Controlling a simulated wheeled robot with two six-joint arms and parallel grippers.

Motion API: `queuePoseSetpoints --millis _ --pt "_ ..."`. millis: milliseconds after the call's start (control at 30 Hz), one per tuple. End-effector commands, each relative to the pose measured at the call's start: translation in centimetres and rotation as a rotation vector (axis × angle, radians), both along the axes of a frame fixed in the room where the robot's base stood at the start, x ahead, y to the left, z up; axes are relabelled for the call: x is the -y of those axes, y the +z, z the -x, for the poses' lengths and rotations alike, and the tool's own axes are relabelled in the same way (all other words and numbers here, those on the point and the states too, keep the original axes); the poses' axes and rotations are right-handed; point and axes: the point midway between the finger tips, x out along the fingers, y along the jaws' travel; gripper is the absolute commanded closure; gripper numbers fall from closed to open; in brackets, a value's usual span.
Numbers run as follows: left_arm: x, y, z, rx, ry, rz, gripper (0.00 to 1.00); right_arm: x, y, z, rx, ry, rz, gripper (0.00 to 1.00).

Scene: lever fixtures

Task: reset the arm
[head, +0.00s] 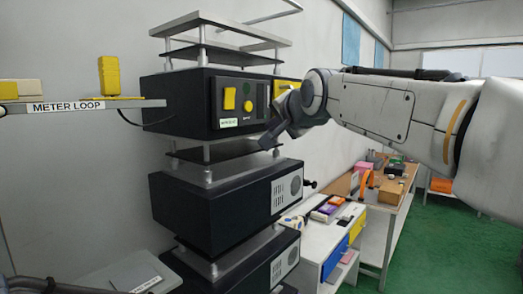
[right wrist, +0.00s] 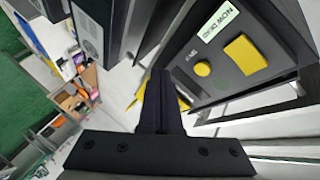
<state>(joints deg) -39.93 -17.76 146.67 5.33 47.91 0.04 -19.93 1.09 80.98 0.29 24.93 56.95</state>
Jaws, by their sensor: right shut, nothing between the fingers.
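My right gripper (head: 268,142) is in front of the right part of a black equipment box (head: 182,100) in the head view. Its fingers are shut and empty; they also show in the right wrist view (right wrist: 160,85). The box front carries a yellow rectangular switch (head: 229,98), a round yellow knob (head: 248,105) and a white label (head: 228,123). In the right wrist view the yellow switch (right wrist: 245,54) and knob (right wrist: 202,69) are beyond the fingers, to the right. A yellow part (head: 287,86) at the box's right is partly hidden by my gripper. No lever arm shows clearly. My left gripper is not in view.
More black boxes (head: 205,213) are stacked below on metal posts. A shelf marked METER LOOP (head: 70,106) juts from the left wall. A white bench (head: 315,255) with small items stands lower right. Green floor (head: 440,250) is clear at right.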

Motion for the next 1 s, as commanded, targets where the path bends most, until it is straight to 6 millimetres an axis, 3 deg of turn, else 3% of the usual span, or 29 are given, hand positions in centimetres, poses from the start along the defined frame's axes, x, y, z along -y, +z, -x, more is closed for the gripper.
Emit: queuePoseSetpoints --millis 33,167,300,467,600,700,800,1000 --pt "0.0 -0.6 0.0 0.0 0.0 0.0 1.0 -0.9 -3.1 1.2 -0.045 0.037 0.057 1.0" --pt "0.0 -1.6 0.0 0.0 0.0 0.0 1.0 -2.6 -11.8 5.3 -0.176 0.166 0.252 1.0" --pt "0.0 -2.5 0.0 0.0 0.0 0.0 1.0 -3.3 -20.8 11.2 -0.309 0.338 0.461 1.0" --pt "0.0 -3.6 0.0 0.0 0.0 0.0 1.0 -2.5 -30.2 19.2 -0.446 0.568 0.686 1.0" --pt "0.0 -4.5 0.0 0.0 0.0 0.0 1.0 -0.4 -37.2 26.5 -0.552 0.786 0.856 1.0" --pt "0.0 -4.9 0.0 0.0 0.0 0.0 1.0 1.5 -40.8 31.0 -0.612 0.926 0.949 1.0" --pt "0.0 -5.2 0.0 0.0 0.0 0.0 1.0 3.1 -43.1 34.3 -0.652 1.033 1.012 1.0" --pt "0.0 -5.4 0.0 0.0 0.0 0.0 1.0 4.8 -44.7 36.9 -0.685 1.121 1.059 1.0"
